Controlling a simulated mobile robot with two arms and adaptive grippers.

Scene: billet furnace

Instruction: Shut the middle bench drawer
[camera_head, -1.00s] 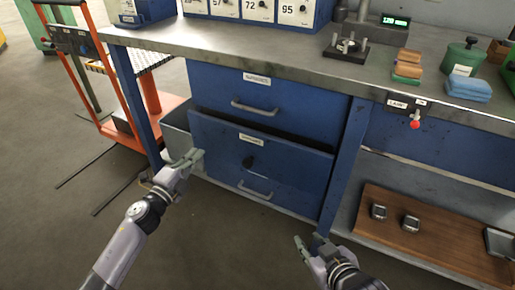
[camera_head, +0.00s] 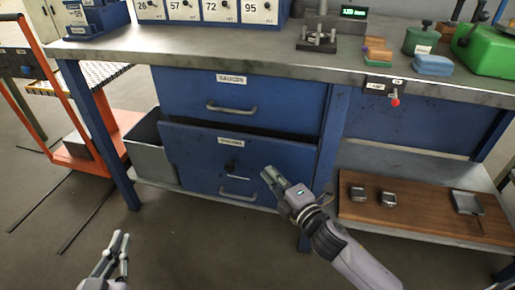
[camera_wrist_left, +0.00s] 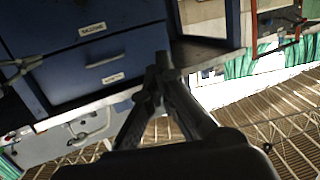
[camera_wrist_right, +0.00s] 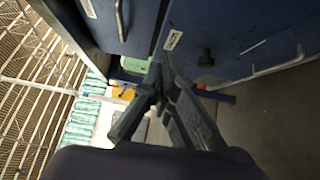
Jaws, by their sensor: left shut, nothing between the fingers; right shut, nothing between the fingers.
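The middle drawer (camera_head: 195,149) of the blue bench stands partly pulled out, with a dark gap above its front. It has a pale label and a black knob (camera_head: 232,167). My right gripper (camera_head: 268,174) is shut and empty in front of the drawer's right part; whether it touches is unclear. In the right wrist view, its fingertips (camera_wrist_right: 160,72) appear beside the drawer front (camera_wrist_right: 190,35) and the knob (camera_wrist_right: 206,57). My left gripper (camera_head: 122,236) is shut and empty, low at the left, away from the drawers. The left wrist view shows its fingertips (camera_wrist_left: 158,68).
The top drawer (camera_head: 270,100) and bottom drawer (camera_head: 205,182) have bar handles and sit further back. A grey bin (camera_head: 150,160) stands left of them. A blue bench leg (camera_head: 333,130) is right of the drawers. An orange trolley (camera_head: 75,150) stands left. The floor in front is clear.

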